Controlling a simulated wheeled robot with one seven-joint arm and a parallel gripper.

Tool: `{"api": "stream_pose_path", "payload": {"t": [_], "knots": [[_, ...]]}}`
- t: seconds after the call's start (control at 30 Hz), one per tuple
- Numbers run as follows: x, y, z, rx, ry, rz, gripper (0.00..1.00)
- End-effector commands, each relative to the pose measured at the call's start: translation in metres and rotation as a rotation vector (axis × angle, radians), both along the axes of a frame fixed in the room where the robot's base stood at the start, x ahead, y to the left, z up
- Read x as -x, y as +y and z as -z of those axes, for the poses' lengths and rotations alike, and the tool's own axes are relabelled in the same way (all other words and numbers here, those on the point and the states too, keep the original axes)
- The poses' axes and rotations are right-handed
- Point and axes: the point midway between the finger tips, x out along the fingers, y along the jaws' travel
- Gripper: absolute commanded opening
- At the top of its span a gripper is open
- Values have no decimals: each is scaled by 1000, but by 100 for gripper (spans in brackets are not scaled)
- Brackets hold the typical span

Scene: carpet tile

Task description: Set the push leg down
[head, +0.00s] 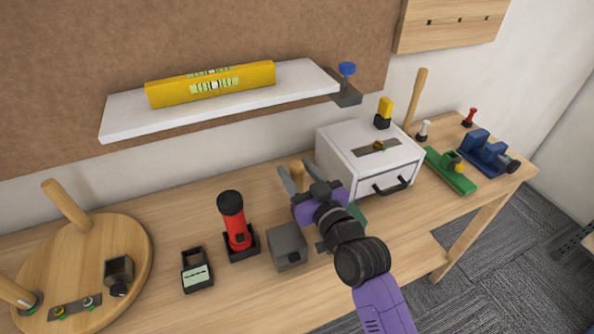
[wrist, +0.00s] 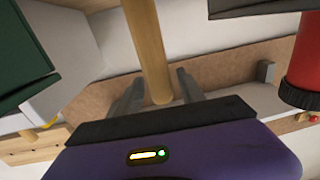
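A round wooden leg, which I take to be the push leg (head: 297,170), shows as a short end between my fingers in the head view. In the wrist view the leg (wrist: 151,45) is a long pale rod whose near end lies between the fingers. My gripper (head: 298,175) is purple with grey fingers. In the wrist view its fingers (wrist: 160,80) stand apart on both sides of the leg, with narrow gaps. The leg looks upright; its foot is hidden.
A white drawer box (head: 345,160) stands right of my gripper. A grey block (head: 287,248) and a red torch (head: 234,220) stand left. A round wooden board (head: 135,245) with legs lies far left. A shelf (head: 120,120) with a yellow level overhangs the bench.

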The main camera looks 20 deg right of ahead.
Motion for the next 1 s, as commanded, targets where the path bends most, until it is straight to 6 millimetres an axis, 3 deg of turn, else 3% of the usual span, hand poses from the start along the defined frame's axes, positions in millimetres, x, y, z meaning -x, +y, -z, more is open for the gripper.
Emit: {"api": "stream_pose_path", "payload": {"t": [0.43,1.0], "knots": [[2,0,-4,0,1,0,51],[104,-8,-1,-1,1,-1,51]]}}
